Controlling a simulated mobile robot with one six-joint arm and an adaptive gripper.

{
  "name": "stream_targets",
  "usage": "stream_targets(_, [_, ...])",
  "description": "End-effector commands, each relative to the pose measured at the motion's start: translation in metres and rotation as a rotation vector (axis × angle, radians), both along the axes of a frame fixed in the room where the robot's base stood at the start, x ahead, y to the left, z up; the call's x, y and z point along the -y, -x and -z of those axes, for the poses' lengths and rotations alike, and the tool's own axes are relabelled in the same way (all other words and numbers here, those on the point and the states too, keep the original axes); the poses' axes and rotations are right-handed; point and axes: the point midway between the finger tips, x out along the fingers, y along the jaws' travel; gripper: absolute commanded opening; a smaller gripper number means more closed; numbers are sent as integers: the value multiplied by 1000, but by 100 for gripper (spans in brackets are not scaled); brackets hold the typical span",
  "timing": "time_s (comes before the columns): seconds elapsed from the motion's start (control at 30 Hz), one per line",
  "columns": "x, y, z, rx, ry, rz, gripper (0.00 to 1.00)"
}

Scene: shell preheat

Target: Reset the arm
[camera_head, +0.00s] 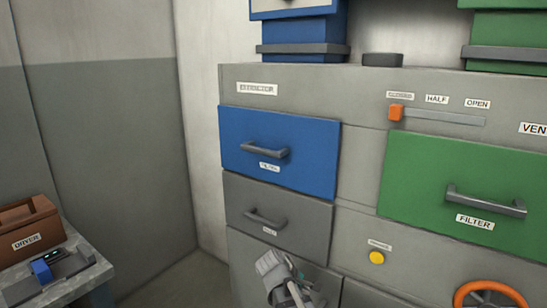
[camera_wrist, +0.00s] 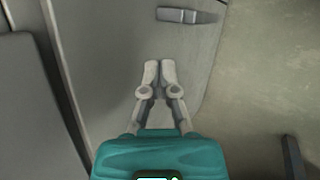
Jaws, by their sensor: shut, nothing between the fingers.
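My gripper (camera_wrist: 160,70) shows in the wrist view with its two pale fingers together and nothing between them. Its teal body fills the bottom of that view. Beyond the fingertips is a plain grey panel with a dark handle (camera_wrist: 187,15) near the top; I cannot tell if the fingers touch the panel. In the head view, the end of my arm shows low in the middle, in front of the grey cabinet below the drawers. The fingers are hard to make out there.
The cabinet has a blue drawer (camera_head: 280,170), a grey drawer (camera_head: 285,232) and a green filter drawer (camera_head: 450,170), all apparently shut. An orange slider (camera_head: 396,112), yellow button (camera_head: 377,257) and orange wheel (camera_head: 490,294) are on its front. A side table holds a brown box (camera_head: 28,228).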

Motion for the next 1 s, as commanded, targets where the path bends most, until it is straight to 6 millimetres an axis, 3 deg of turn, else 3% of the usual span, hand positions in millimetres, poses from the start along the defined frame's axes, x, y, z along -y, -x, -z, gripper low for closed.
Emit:
stream_targets(0.03, [14, 14, 5, 6, -58, 71, 0])
stream_targets(0.2, [41, 48, 23, 23, -262, 323, 0])
stream_targets(0.5, [65, 96, 37, 30, -535, 709, 0])
stream_targets(0.8, [73, 126, 40, 19, -693, 958, 0])
stream_targets(1.0, [73, 124, 17, 18, -696, 964, 0])
